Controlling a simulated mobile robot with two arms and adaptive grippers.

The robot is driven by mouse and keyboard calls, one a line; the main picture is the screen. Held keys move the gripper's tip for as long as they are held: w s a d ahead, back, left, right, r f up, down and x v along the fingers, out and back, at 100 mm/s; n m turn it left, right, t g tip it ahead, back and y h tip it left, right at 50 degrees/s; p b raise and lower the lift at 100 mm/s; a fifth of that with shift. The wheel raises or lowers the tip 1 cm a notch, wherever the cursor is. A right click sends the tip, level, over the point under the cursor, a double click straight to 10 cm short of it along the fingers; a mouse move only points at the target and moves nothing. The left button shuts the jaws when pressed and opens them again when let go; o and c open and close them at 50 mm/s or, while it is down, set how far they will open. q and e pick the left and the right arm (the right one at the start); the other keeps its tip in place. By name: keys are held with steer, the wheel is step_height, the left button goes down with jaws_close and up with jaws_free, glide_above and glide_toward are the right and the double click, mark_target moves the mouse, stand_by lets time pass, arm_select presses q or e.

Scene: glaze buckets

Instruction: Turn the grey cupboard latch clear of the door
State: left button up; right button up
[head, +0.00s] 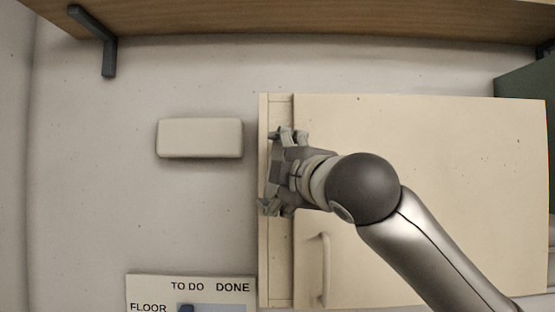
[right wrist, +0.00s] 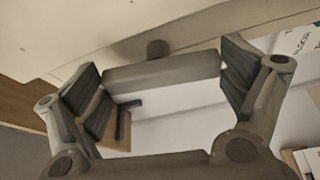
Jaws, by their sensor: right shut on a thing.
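The grey latch (right wrist: 160,70) is a bar that shows in the right wrist view between my right fingers, with a dark round knob (right wrist: 157,48) behind it. The bar runs roughly along the door's edge seam; I cannot tell whether it overlaps the door. My right gripper (head: 271,170) is at the left edge strip of the cream cupboard door (head: 430,180), shut on the latch with one finger at each end. In the head view, the gripper mostly hides the latch. The door looks closed, with a pale handle (head: 325,270) below the gripper. My left gripper is not in view.
A cream block-shaped box (head: 200,138) is on the wall left of the cupboard. A wooden shelf (head: 300,18) with a dark bracket (head: 108,45) runs along the top. A "TO DO / DONE" board (head: 150,288) is at the bottom left. A dark green object (head: 525,85) is at the right.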

steer(key=shift+n+g+p, duration=0.4)
steer(key=shift+n+p, duration=0.15)
steer(key=shift+n, duration=0.45)
steer(key=shift+f, duration=0.1)
steer(key=o, duration=0.7)
steer(key=shift+a, duration=0.1)
steer(key=shift+s, duration=0.1)
steer(key=v, duration=1.2)
